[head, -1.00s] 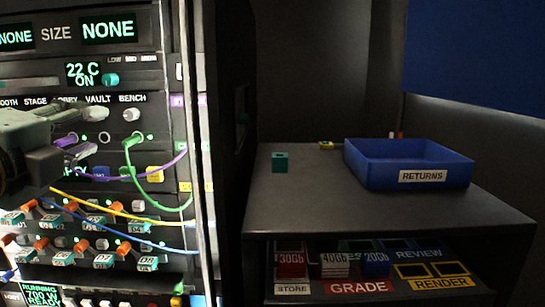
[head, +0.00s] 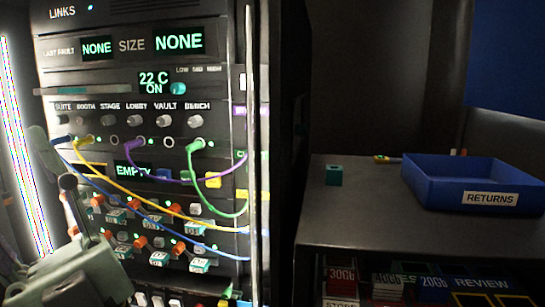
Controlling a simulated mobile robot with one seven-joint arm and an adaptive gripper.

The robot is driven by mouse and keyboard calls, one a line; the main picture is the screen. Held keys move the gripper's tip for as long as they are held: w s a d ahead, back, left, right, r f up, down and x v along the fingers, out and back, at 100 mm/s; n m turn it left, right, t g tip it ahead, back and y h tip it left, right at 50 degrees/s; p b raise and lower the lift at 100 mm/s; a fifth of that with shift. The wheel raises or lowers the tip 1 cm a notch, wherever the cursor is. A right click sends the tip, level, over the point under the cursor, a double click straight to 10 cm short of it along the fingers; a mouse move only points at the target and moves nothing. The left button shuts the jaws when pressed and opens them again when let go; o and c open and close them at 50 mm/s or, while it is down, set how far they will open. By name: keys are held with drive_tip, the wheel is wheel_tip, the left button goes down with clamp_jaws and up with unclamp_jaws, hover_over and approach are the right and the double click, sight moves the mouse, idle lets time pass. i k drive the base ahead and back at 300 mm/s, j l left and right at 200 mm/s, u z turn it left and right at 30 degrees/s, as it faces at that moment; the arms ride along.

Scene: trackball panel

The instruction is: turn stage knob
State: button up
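The stage knob (head: 109,120) is a small light knob under the STAGE label, in the row of knobs on the rack panel (head: 222,130) in the head view. It looks uncovered, but its pointer is too small to read. My gripper (head: 55,165) is at the left edge of the panel, left of and lower than the stage knob and apart from it in the picture. Its fingers show edge-on and dark, so whether they are open or shut is unclear. I see nothing held in it.
Yellow, blue, purple and green cables (head: 222,212) hang across the panel below the knobs. Several orange and white toggles (head: 140,242) sit lower down. A desk (head: 345,228) at right holds a teal block (head: 334,175) and a blue RETURNS bin (head: 440,190).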

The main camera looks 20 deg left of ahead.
sight(110, 119)
drive_tip(key=u, duration=1.35)
